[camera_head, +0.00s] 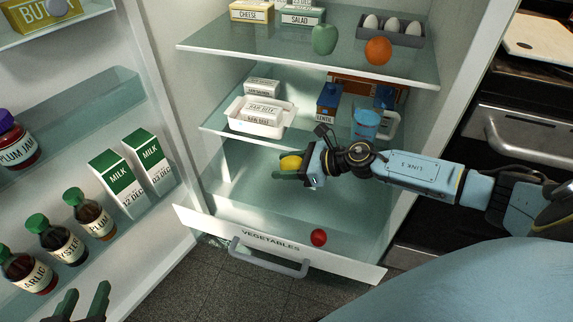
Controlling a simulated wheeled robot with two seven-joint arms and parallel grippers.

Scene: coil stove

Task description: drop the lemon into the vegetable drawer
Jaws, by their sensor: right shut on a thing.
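The yellow lemon (290,162) is held in my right gripper (291,170), which reaches in from the right. The gripper is shut on it, and the lemon appears above the open vegetable drawer (268,238). The drawer is pulled out, with a white front labelled VEGETABLES and a grey handle. A small red round item (318,237) lies in it near the front. My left gripper (82,302) is at the bottom left by the door, its two dark fingers apart, with nothing seen between them.
A glass shelf above the drawer holds a white tray (235,126) of packages and a blue cup (366,124). The upper shelf has a green apple (324,39), an orange (378,50) and eggs. The open door with bottles (90,214) and milk cartons (118,182) stands left.

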